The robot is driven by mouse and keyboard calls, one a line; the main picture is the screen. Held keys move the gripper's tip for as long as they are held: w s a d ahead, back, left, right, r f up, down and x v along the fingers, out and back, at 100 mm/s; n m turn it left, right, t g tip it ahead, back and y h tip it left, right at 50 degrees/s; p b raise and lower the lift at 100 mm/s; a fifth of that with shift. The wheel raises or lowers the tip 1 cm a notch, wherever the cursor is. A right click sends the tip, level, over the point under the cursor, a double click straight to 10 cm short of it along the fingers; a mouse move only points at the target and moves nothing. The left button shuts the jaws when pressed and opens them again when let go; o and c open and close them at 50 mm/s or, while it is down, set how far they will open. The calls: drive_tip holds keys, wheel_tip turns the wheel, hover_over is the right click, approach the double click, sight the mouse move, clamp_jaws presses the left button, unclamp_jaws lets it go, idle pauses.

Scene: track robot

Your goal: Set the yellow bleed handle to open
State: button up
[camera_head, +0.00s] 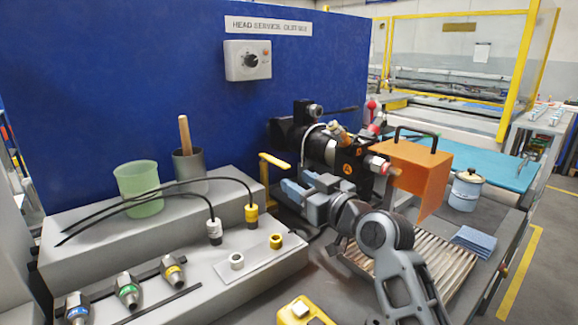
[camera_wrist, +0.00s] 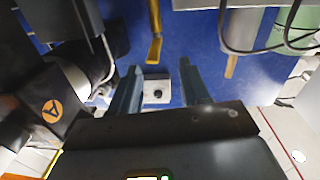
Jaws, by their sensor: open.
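The yellow bleed handle (camera_head: 273,162) is a bent bar with a short flat top arm, just left of the black head assembly (camera_head: 325,145). In the wrist view, a yellow bar (camera_wrist: 155,38) hangs from the top edge, just beyond the fingertips. My gripper (camera_head: 298,186) is just right of and below the handle's top arm. In the wrist view, my gripper (camera_wrist: 160,74) has its two blue-grey fingers spread, with nothing between them. The handle appears apart from the fingers. The handle's lower end is partly hidden in the head view.
A blue panel (camera_head: 150,80) with a dial box (camera_head: 247,60) stands behind. An orange box (camera_head: 412,175) is right of the head assembly. A green cup (camera_head: 138,187) and black hoses lie left on a grey step. A slatted tray (camera_head: 440,262) is below my arm.

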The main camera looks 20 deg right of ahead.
sight(280, 162)
drive_tip(key=shift+w+d+r+y, duration=0.2)
drive_tip(key=shift+w+d+r, duration=0.05)
drive_tip(key=shift+w, duration=0.25)
drive_tip(key=shift+w+d+r+y, duration=0.2)
drive_tip(key=shift+w+r, duration=0.05)
drive_tip(key=shift+w, duration=0.25)
drive_tip(key=p+x, duration=0.1)
drive_tip(key=x, duration=0.7)
drive_tip(key=shift+s, duration=0.1)
clamp_jaws()
